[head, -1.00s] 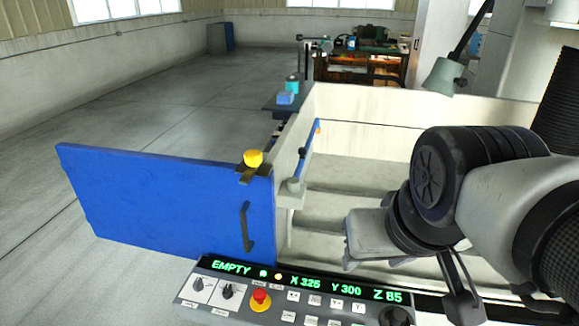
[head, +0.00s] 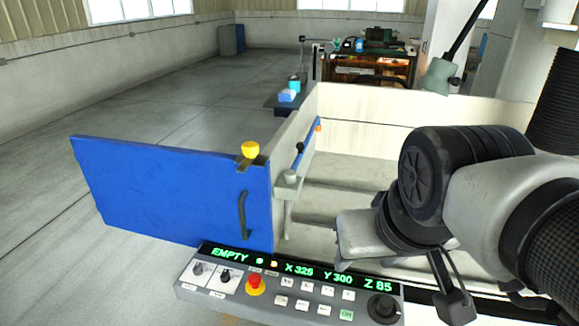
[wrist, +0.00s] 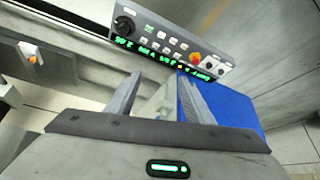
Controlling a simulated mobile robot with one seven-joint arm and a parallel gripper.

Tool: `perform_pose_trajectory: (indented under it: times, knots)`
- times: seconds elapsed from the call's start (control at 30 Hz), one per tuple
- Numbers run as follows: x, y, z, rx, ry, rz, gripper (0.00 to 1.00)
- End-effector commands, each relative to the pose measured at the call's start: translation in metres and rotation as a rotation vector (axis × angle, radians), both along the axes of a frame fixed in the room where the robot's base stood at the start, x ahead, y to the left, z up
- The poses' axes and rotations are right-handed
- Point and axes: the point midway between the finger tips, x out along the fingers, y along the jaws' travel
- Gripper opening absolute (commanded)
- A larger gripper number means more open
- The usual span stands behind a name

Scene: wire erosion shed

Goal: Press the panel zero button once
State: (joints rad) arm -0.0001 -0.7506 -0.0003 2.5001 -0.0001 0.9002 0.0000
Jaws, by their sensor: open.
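The control panel (head: 215,292) stands at the bottom of the head view, with a green display reading EMPTY, X 325, Y 300, Z 85. Below the display are several small pale buttons (head: 302,305), one with green lettering (head: 346,314). Their labels are too small to read, so I cannot tell which is zero. The panel (wrist: 150,15) appears upside down at the top of the wrist view. My gripper (wrist: 160,75) is open and empty, its fingers pointing toward the panel but apart from it. In the head view its fingertips cannot be made out.
A red emergency stop (head: 255,284), two small switches and a black knob (head: 383,308) flank the buttons. A blue door (head: 170,190) with a yellow knob (head: 249,150) stands open behind the panel. The pale machine tank (head: 400,125) lies behind my arm. Floor at left is clear.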

Motion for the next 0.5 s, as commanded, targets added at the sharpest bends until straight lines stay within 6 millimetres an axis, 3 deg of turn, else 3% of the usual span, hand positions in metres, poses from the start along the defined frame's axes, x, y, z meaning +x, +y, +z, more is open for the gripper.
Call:
perform_pose_trajectory:
  times: [0.07,0.33,0.5]
  knots:
    - [0.0001,0.0001,-0.0002,0.0,0.001,0.0,0.47]
    - [0.0001,0.0,0.0,0.0,0.0,0.0,0.02]
    - [0.0001,0.0,0.0,0.0,0.0,0.0,0.0]
